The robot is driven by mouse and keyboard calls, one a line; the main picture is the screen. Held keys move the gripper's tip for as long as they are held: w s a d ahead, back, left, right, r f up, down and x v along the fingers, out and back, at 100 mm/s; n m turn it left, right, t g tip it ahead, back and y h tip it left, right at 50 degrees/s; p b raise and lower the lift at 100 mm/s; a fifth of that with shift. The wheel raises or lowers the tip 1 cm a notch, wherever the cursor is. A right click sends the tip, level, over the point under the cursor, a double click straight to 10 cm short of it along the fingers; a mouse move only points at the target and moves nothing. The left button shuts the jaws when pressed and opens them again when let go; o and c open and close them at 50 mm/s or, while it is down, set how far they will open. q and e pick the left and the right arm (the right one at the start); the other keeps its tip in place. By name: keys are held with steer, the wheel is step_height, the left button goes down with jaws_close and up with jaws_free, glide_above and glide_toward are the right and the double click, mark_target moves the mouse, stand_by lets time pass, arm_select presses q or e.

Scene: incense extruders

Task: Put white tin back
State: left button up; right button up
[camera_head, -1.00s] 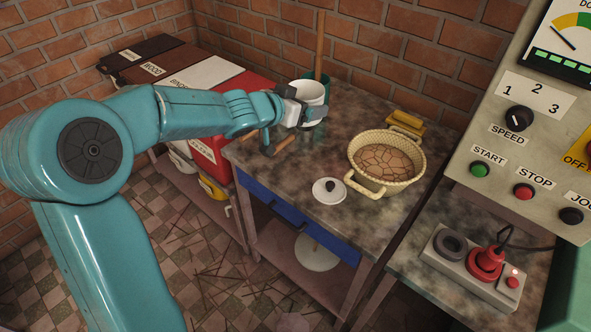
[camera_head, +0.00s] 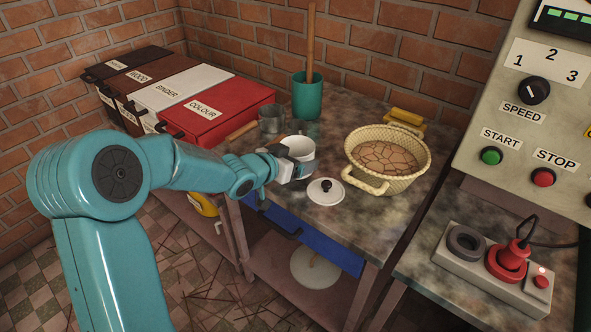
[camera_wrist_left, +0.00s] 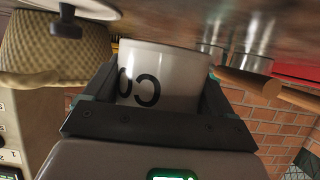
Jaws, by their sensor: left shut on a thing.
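The white tin (camera_head: 299,147) is an open-topped white cup shape at the front left of the stained worktop. My left gripper (camera_head: 287,165) is shut on its side. In the left wrist view the tin (camera_wrist_left: 160,72) stands between both fingers (camera_wrist_left: 152,98), with dark letters upside down on its wall. It is at or just above the worktop; I cannot tell if it touches. A white lid with a black knob (camera_head: 326,191) lies just to its right and nearer the front. My right gripper is not in view.
A woven basket (camera_head: 388,158) stands right of the lid. Wooden-handled tools (camera_head: 243,131) lie at left. Labelled bins, including a red one (camera_head: 228,108), are further left. A socket block (camera_head: 491,264) is at right.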

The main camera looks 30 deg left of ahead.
arm_select(q)
step_height(320, 180, down, 2)
steer(key=shift+w+a+f, duration=0.1)
steer(key=shift+r, duration=0.2)
steer(key=shift+f+b, duration=0.3)
steer(key=o, duration=0.9)
steer(key=shift+r, duration=0.1)
steer(key=shift+o, duration=0.2)
steer(key=shift+r, duration=0.15)
